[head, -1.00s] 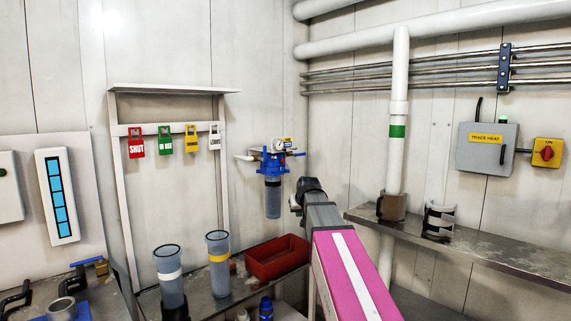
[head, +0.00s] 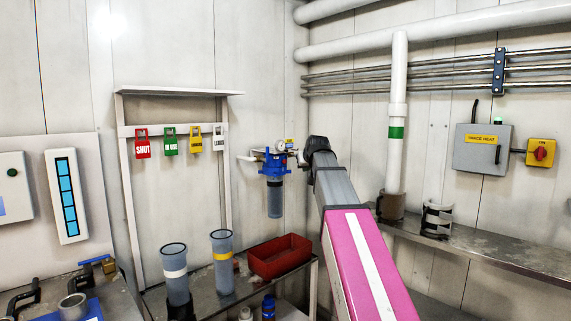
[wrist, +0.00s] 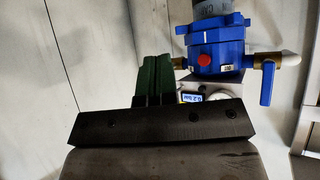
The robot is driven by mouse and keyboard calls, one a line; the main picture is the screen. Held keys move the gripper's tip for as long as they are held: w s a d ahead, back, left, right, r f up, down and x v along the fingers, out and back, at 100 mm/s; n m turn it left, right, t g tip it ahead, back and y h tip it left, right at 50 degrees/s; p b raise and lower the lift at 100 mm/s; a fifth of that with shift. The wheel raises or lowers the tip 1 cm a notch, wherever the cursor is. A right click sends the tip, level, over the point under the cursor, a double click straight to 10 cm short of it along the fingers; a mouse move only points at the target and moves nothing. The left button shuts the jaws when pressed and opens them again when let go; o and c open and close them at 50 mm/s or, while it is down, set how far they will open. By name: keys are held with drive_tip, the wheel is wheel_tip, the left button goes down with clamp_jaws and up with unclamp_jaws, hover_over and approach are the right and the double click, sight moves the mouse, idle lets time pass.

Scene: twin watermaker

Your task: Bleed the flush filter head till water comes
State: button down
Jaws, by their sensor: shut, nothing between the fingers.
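The flush filter head (head: 276,163) is blue, with a round gauge (head: 281,146) on top and a clear-grey bowl (head: 275,200) below, mounted on the back wall. In the wrist view the head (wrist: 215,45) appears upside down, with a red button (wrist: 204,60) on its face and a blue lever (wrist: 268,83) on the pipe at right. My gripper (wrist: 153,80) has green fingers, shut and empty, left of the head in that picture; I cannot tell whether they touch it. In the head view my arm's end is right of the filter, and the fingers cannot be made out.
A red bin (head: 280,257) sits on the low bench beneath the filter, beside two clear cylinders (head: 222,262). Coloured tags (head: 169,141) hang on a rack at left. A steel shelf (head: 455,243) and white pipe (head: 396,130) stand right of my arm.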

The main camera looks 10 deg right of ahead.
drive_tip(key=shift+w+a, duration=0.1)
drive_tip(key=w+a, duration=0.5)
drive_tip(key=w, duration=0.2)
idle(0.4)
drive_tip(key=shift+a, duration=0.1)
idle(1.9)
drive_tip(key=shift+w+a, duration=0.15)
drive_tip(key=shift+w, duration=0.2)
drive_tip(key=shift+w+a, duration=0.3)
drive_tip(key=shift+w, duration=0.05)
idle(1.5)
drive_tip(key=shift+s, duration=0.1)
idle(0.3)
drive_tip(key=shift+s+d, duration=0.5)
drive_tip(key=shift+s, duration=0.15)
drive_tip(key=shift+s+d, duration=0.75)
drive_tip(key=shift+s, duration=0.25)
drive_tip(key=shift+s+d, duration=0.75)
drive_tip(key=shift+s, duration=0.25)
